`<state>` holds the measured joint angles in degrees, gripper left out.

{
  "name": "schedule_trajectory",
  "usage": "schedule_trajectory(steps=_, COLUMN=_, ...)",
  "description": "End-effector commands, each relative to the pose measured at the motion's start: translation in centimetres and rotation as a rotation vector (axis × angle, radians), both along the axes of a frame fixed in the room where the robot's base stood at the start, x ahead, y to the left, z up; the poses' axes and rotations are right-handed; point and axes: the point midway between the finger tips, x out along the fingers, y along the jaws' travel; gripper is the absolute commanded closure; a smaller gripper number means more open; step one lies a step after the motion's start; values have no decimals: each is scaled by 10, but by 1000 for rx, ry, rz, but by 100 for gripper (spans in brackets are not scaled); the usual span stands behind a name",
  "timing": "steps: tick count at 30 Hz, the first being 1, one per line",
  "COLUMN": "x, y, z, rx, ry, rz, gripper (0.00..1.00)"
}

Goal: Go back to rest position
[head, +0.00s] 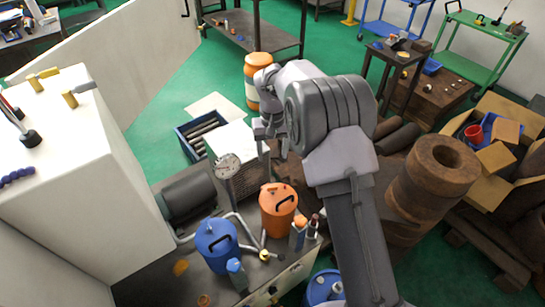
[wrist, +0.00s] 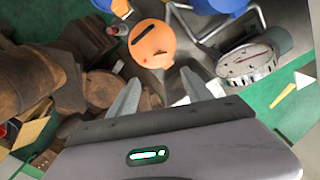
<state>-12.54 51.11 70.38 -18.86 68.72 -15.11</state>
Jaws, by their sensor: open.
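My gripper (head: 266,132) is at the end of my arm in the upper middle of the head view, seen from behind and partly hidden by my wrist. In the wrist view my gripper (wrist: 160,90) shows two pale fingers spread apart with nothing between them.
A blue canister (head: 217,245), small bottles and a grey motor (head: 190,197) share the bench. A tall white cabinet (head: 85,150) stands left. Rusty cylinders (head: 432,185) and an open cardboard box (head: 490,135) are at right.

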Motion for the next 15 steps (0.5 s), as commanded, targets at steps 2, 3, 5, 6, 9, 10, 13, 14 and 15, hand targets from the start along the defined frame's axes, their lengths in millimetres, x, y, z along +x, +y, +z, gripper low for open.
schedule_trajectory(steps=2, x=0, y=0, z=-1, rx=0, ry=0, rz=0, gripper=42)
schedule_trajectory(steps=3, x=0, y=0, z=-1, rx=0, ry=0, rz=0, gripper=42)
schedule_trajectory(steps=5, x=0, y=0, z=-1, rx=0, ry=0, rz=0, gripper=42)
schedule_trajectory(steps=6, x=0, y=0, z=-1, rx=0, ry=0, rz=0, gripper=42)
schedule_trajectory(steps=9, x=0, y=0, z=-1, rx=0, ry=0, rz=0, gripper=42)
schedule_trajectory(steps=10, x=0, y=0, z=-1, rx=0, ry=0, rz=0, gripper=42)
schedule_trajectory(steps=13, x=-4, y=-5, z=19, rx=10, ry=-20, rz=-18, gripper=42)
schedule_trajectory(steps=14, x=-8, y=-8, z=33, rx=17, ry=-33, rz=-32, gripper=42)
schedule_trajectory(steps=15, x=-17, y=-14, z=56, rx=33, ry=-55, rz=-57, gripper=42)
